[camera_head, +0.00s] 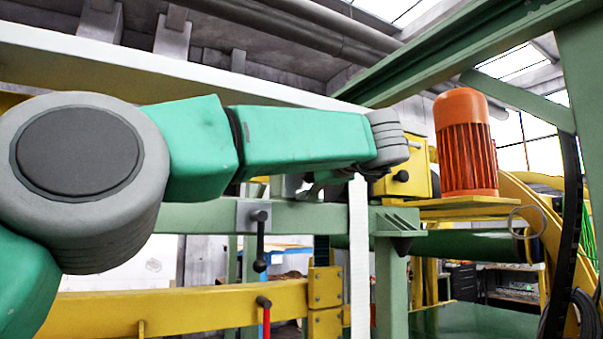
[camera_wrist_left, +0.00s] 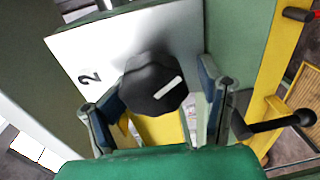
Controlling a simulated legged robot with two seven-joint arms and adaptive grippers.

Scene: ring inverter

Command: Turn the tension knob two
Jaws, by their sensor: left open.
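The tension knob two (camera_wrist_left: 153,84) is a black faceted knob with a white mark, on a pale plate (camera_wrist_left: 185,28) bearing the number 2. It shows in the left wrist view. My left gripper (camera_wrist_left: 160,86) is open, with one blue-padded finger on each side of the knob. The left finger looks close to the knob; I cannot tell whether it touches. A gap shows between the knob and the right finger. In the head view my left gripper (camera_head: 320,186) is mostly hidden behind my green arm, and I cannot make out the knob there. My right gripper is not in view.
A black-handled lever (camera_wrist_left: 280,122) sticks out just right of the right finger; it also hangs from the green beam (camera_head: 260,240) in the head view. A red-handled lever (camera_head: 265,315) is below. An orange motor (camera_head: 466,145) stands on a yellow shelf (camera_head: 460,210) at right.

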